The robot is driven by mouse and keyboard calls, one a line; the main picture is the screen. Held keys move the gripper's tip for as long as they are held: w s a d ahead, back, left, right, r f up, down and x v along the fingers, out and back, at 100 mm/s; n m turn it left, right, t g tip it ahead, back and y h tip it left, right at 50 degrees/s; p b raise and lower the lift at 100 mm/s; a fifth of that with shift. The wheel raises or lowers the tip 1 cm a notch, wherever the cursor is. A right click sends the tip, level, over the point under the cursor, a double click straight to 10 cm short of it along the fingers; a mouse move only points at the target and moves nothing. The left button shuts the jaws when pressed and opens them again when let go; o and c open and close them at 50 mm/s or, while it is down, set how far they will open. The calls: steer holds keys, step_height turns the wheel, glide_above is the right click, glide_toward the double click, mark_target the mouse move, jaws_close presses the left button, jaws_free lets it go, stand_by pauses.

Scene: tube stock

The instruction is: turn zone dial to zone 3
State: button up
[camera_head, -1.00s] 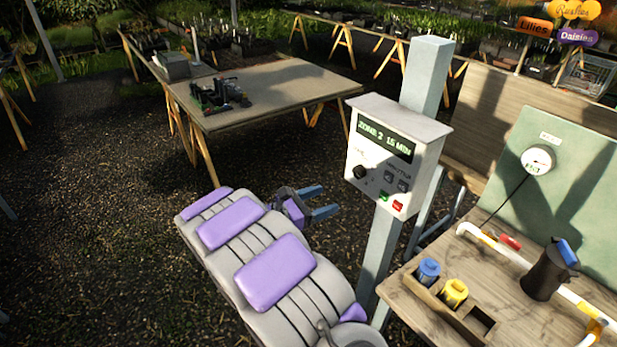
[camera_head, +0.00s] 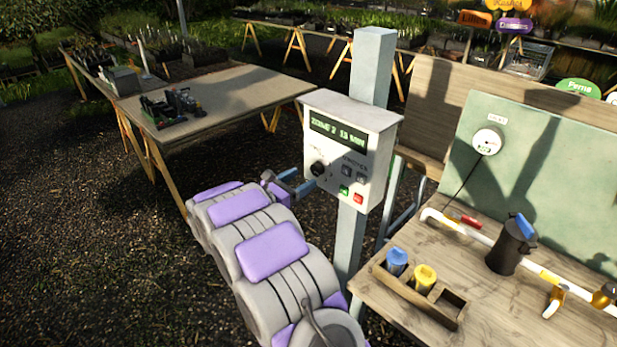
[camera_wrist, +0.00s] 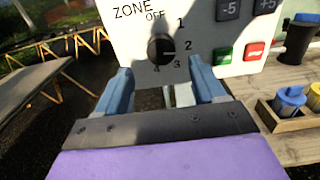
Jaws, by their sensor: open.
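The control box (camera_head: 346,150) is mounted on a grey post, and its display (camera_head: 338,133) reads zone 2, with the rest blurred. The black zone dial (camera_head: 318,169) is at the lower left of its face. In the wrist view the dial (camera_wrist: 160,50) has OFF, 1, 2, 3 and 4 around it, and its light mark points right, near the 2. My gripper (camera_wrist: 168,84) is open, with its blue fingers on either side below the dial and nothing between them. In the head view my gripper (camera_head: 298,182) is just left of the box, by the dial.
Minus and plus 5 buttons (camera_wrist: 229,8) and green (camera_wrist: 223,53) and red (camera_wrist: 254,50) buttons sit right of the dial. A table (camera_head: 225,105) stands behind left.

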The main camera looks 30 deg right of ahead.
mark_target(314, 172)
steer(key=x, duration=0.5)
steer(key=shift+s+d+f+b, duration=0.1)
steer(key=shift+b, duration=0.2)
steer(key=shift+a, duration=0.45)
steer(key=shift+d, duration=0.5)
steer(key=c, duration=1)
